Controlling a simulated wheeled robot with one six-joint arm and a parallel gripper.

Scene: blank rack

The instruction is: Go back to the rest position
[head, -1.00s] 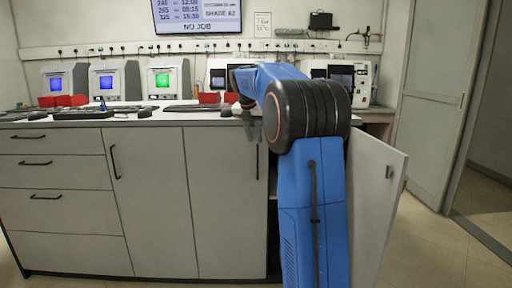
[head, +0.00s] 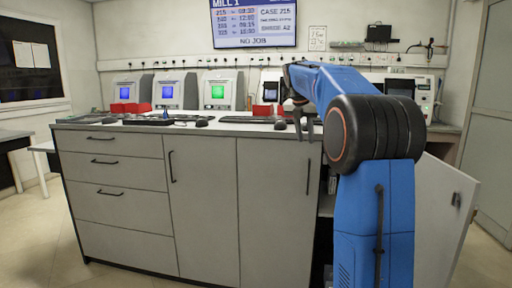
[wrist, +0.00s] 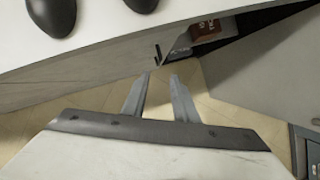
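My blue arm reaches forward over the front edge of the counter (head: 205,180). My gripper (head: 304,134) hangs at its end, in front of the counter edge in the head view. In the wrist view my gripper (wrist: 161,76) shows two grey fingers with a clear gap between them. Nothing is held; only floor shows between the fingers. The cabinet front lies just beyond the fingertips in that view.
A cabinet door (head: 440,215) stands open at the right; it also shows in the wrist view (wrist: 265,70). A reddish-brown box (wrist: 205,29) shows inside the cabinet. Dark rounded items (wrist: 52,14) lie on the counter. Floor (head: 40,240) is free at the left.

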